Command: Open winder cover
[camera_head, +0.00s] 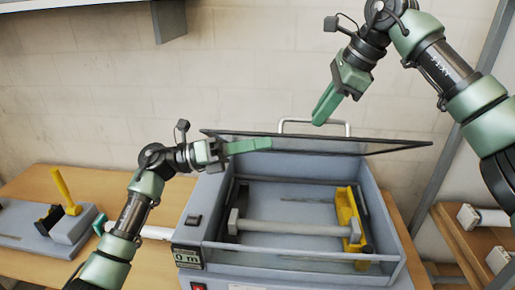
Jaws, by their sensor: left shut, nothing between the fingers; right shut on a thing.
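The winder cover (372,149) is a clear panel with a dark frame. It is raised above the open top of the grey-blue winder (374,205) and seen at a shallow angle. Its pale loop handle (339,122) stands up at the back. My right gripper (320,117) comes from the upper right and is shut on this handle. My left gripper (266,144) is shut and empty, with its green fingers lying across the cover's left part in the picture. I cannot tell whether they touch it. Inside the winder are a grey roller (290,228) and a yellow bracket (350,217).
A wooden table (102,179) carries the winder. At left stands a grey device with a yellow lever (63,187). A wooden shelf with white rolls (482,218) and a grey metal post (448,180) are at right.

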